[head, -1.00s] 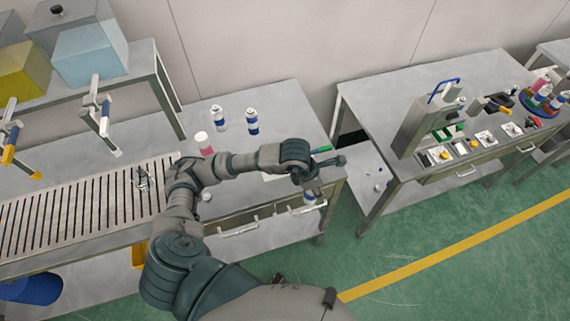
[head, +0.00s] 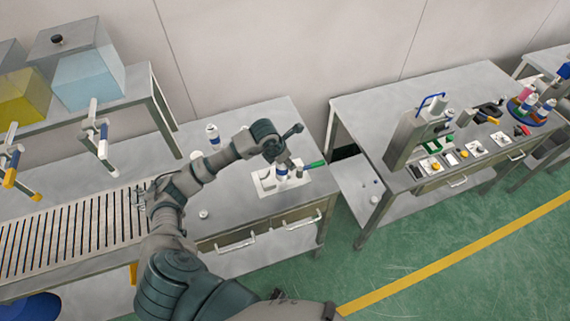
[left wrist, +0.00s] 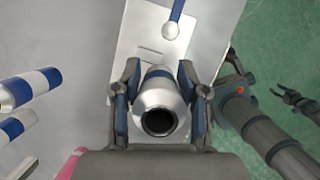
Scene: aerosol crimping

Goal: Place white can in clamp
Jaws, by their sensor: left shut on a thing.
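In the head view my left gripper (head: 283,164) is above the right end of the middle table, shut on a white can (head: 282,172) with a blue band. The left wrist view shows the can (left wrist: 160,103) between both fingers, its silver neck and dark opening facing the camera. The clamp, with a green handle (head: 315,165) and a pale base plate (head: 264,184), is right at the can. The arm hides part of it, and I cannot tell whether the can touches it. A small dark gripper, seemingly my right one (left wrist: 290,97), shows at the wrist view's right edge, its jaws unclear.
Another blue-banded can (head: 213,135) stands further back on the table. A small white round part (head: 203,213) lies near the front edge. A slotted conveyor (head: 75,225) is at left. A second workbench (head: 375,98) with a machine stands at right, across a gap.

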